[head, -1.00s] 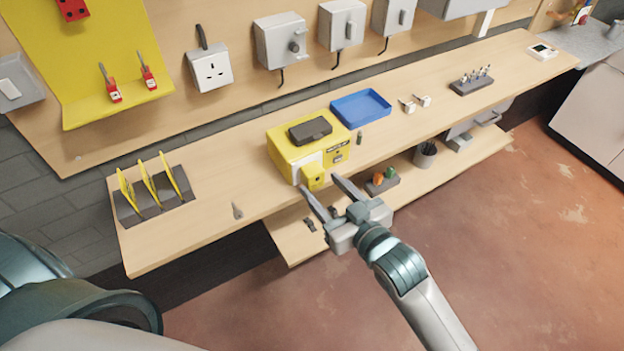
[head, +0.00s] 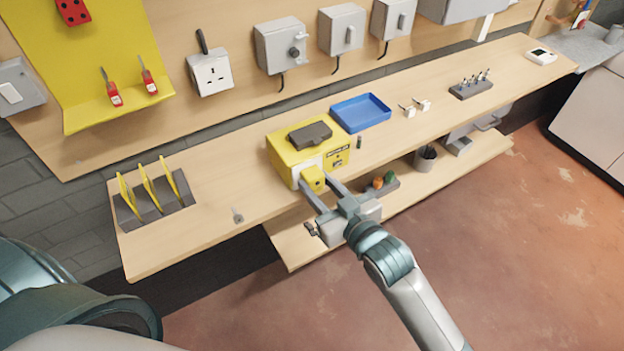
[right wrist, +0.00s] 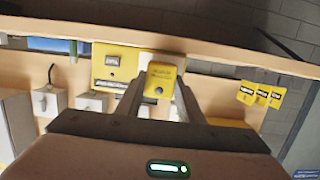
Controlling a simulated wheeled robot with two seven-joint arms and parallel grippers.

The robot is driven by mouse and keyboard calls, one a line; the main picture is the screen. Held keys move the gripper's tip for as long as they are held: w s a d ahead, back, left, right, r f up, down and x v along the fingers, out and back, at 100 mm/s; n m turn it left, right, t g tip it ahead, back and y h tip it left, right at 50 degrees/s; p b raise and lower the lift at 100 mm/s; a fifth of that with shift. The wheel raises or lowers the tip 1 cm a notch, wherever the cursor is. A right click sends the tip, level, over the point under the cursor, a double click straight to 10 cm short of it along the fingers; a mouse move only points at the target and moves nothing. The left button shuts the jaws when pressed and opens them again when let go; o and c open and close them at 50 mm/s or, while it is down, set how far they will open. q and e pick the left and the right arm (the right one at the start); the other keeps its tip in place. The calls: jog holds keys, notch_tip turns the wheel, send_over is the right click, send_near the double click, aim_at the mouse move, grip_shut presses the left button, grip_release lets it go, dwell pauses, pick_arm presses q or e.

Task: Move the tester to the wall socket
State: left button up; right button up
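The tester looks to be the small yellow block (head: 313,177) on the front of a larger yellow unit (head: 287,156) on the bench. It also shows in the right wrist view (right wrist: 160,82). My right gripper (head: 317,184) is open, with its fingertips at either side of the block. I cannot tell whether they touch it. The white wall socket (head: 211,74) is on the back board, left of the yellow unit, with a dark lever or handle above it. My left gripper is out of view.
A rack with yellow cards (head: 152,200) stands at the bench's left end. Grey switch boxes (head: 281,47) line the wall. A lower shelf (head: 297,249) is under the bench. The bench between rack and yellow unit is mostly clear.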

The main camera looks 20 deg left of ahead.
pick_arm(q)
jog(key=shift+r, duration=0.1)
pick_arm(e)
jog(key=shift+d, duration=0.1)
jog(key=shift+p+v, duration=0.75)
jog(key=shift+v, duration=0.35)
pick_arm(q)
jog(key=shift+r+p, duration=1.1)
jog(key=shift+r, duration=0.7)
pick_arm(e)
jog(key=shift+s+d+f, duration=0.1)
jog(key=shift+s+d, duration=0.65)
jog(key=shift+d, duration=0.2)
jog(key=shift+s+d+f, duration=0.1)
jog(key=shift+s+d, duration=0.7)
jog(key=shift+d, duration=0.15)
